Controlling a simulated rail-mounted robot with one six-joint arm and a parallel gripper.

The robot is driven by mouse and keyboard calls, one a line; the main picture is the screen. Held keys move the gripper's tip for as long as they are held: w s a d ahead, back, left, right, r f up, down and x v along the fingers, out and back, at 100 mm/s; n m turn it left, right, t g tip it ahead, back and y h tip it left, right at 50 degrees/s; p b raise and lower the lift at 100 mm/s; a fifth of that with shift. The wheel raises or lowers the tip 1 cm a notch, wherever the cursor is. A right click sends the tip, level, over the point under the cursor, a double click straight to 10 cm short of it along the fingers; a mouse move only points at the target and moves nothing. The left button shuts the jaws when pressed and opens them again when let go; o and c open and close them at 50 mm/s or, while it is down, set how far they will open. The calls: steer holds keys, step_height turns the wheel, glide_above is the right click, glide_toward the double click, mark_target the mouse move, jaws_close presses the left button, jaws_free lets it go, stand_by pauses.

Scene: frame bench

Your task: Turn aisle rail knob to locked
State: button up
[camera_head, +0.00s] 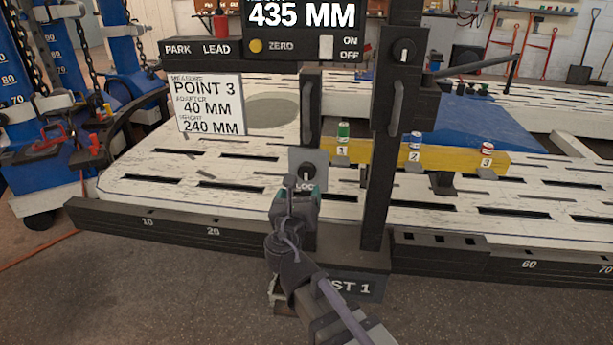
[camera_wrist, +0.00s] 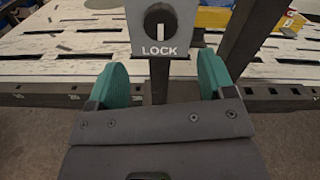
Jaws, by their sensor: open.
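The knob (camera_wrist: 151,19) is round and black on a grey plate (camera_wrist: 189,20) with the word LOCK printed under it. Its white mark is upright on the knob's lower half, just above LOCK. In the head view the plate (camera_head: 296,160) is on the dark post low at the centre, partly covered by my gripper. My gripper (camera_wrist: 163,68) has two teal fingers spread wide apart, with nothing between them. The fingers are in front of and below the plate. The knob is clear of them in the wrist view.
A second dark post (camera_head: 376,190) stands to the right, with another knob (camera_head: 404,51) at its top. A yellow bar (camera_head: 380,153) with numbered caps lies behind. The slotted white bench (camera_head: 150,185) spreads around.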

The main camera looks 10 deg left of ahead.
mark_target(306, 174)
steer(key=w, duration=1)
steer(key=shift+w+d, duration=0.25)
steer(key=shift+c, duration=0.2)
steer(key=c, duration=0.9)
